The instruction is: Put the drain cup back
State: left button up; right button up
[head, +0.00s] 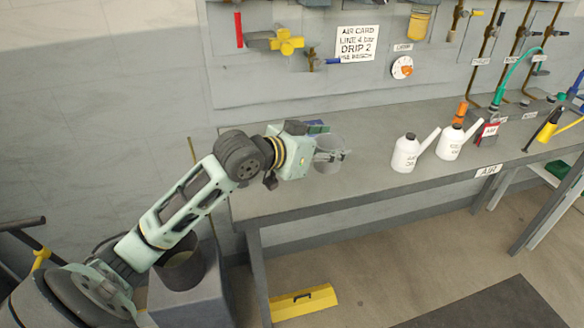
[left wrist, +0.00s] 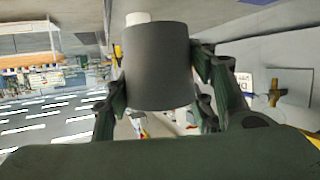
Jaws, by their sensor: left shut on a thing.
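The drain cup, a plain grey cylinder, shows at the left end of the bench in the head view (head: 327,150). In the left wrist view the cup (left wrist: 157,68) fills the space between the fingers. My left gripper (head: 335,155) is shut on the cup, with a finger on each side of it. The cup's underside is hidden in the head view, so I cannot tell whether it touches the bench top. My right gripper is in neither view.
Two white spouted cans, one nearer (head: 405,154) and one farther (head: 450,143), stand right of the cup on the bench (head: 370,185). A yellow case (head: 303,303) lies on the floor.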

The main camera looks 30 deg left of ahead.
pick_arm(q)
jog(key=a+f, duration=0.2)
jog(key=a, duration=0.1)
jog(key=a+f, duration=0.2)
jog(key=a, duration=0.1)
jog(key=a+f, duration=0.2)
jog(key=a, duration=0.2)
jog(key=shift+w, duration=0.15)
jog(key=shift+a+f, duration=0.15)
notch_tip(320, 180, down, 4)
jog(key=shift+r+p, duration=0.15)
jog(key=shift+p, duration=0.15)
jog(key=shift+f, duration=0.25)
jog(key=o, duration=0.7)
